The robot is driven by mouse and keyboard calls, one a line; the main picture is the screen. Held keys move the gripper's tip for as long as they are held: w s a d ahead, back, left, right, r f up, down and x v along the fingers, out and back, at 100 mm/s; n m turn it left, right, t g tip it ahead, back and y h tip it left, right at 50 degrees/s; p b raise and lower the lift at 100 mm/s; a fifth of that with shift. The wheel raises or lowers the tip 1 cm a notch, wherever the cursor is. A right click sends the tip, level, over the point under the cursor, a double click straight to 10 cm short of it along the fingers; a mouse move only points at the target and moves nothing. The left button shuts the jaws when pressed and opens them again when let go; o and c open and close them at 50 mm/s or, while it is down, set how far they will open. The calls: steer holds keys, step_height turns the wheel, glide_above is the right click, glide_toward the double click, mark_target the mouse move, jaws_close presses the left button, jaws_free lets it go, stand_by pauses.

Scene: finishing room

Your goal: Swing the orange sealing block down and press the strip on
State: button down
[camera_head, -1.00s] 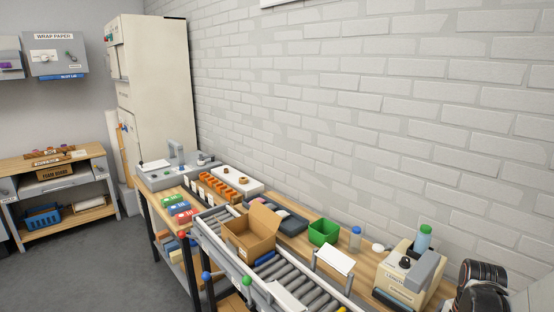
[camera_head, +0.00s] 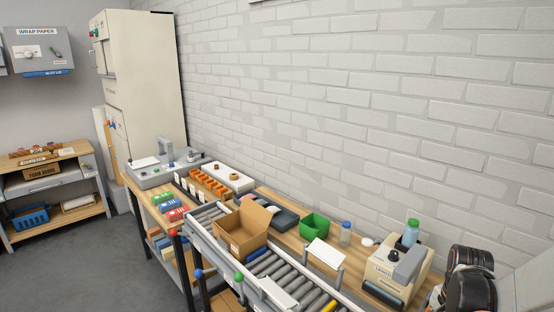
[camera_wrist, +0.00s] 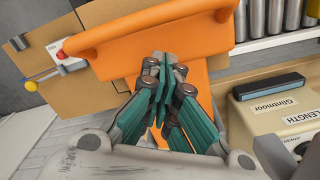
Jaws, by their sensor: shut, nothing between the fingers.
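In the wrist view a broad orange block (camera_wrist: 120,48) with a rounded bar along its upper edge fills the upper middle, and I take it to be the sealing block. My gripper (camera_wrist: 160,62) has green-sided fingers drawn together in front of it, with nothing held between them. The fingers hide part of the orange. I cannot tell whether the tips touch it. The head view does not clearly show this block or my gripper. I cannot pick out the strip in either view.
An open cardboard box (camera_head: 246,238) stands on the roller conveyor (camera_head: 283,277). A beige dispenser (camera_head: 385,269) is at the right, near my arm; it shows in the wrist view (camera_wrist: 248,118). A green bin (camera_head: 314,228) and a bottle (camera_head: 345,236) stand along the wall side.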

steer(key=shift+r+p, duration=1.45)
steer(key=shift+r, duration=0.95)
steer(key=shift+w, duration=0.1)
